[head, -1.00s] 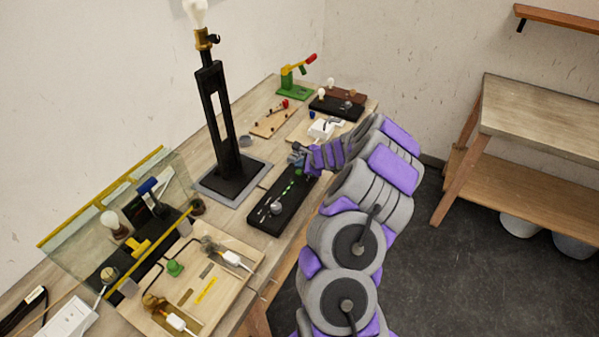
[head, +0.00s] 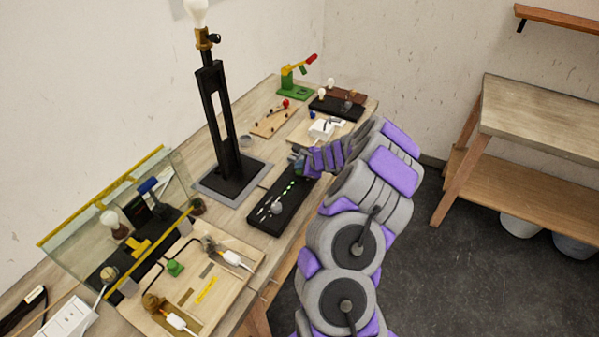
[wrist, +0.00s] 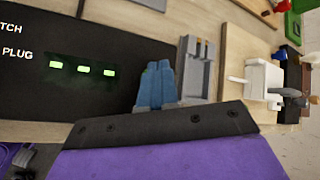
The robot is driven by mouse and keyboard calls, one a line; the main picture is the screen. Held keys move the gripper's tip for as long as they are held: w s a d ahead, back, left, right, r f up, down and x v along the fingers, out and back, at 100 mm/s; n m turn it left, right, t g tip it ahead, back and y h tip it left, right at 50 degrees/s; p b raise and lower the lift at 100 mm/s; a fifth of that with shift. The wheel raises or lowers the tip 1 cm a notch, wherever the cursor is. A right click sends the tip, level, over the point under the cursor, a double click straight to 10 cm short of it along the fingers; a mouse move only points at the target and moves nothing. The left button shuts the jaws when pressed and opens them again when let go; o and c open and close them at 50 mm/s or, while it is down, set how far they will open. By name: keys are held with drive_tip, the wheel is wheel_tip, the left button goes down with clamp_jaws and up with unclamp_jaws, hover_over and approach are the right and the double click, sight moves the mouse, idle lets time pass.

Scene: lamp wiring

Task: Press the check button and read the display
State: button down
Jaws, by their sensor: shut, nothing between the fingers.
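A black display panel (head: 266,213) lies on the workbench in front of the lamp stand. It carries a row of green lights, which show as three lit green bars (wrist: 83,69) in the wrist view. White lettering there reads "TCH" and "PLUG", the first word cut off at the frame edge. My gripper (wrist: 157,72) is shut and empty, its blue fingertips at the panel's right edge in the wrist view. In the head view my gripper (head: 297,160) is at the panel's far end. I cannot make out the check button; it may be hidden behind the gripper.
A tall black lamp stand (head: 213,110) with a bulb stands behind the panel. A grey slotted block (wrist: 197,68) sits right beside the fingers. A white switch box (head: 322,129) is on a wooden board beyond. A glass-screened fixture (head: 118,222) and wiring board (head: 230,282) are at left.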

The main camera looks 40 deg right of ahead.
drive_tip(key=shift+f, duration=0.35)
idle(0.4)
drive_tip(key=shift+r, duration=0.1)
drive_tip(key=shift+r+p, duration=0.65)
drive_tip(key=shift+r, duration=0.05)
wheel_tip(320, 180, up, 5)
drive_tip(key=p, duration=0.4)
drive_tip(key=shift+p, duration=0.3)
idle(0.8)
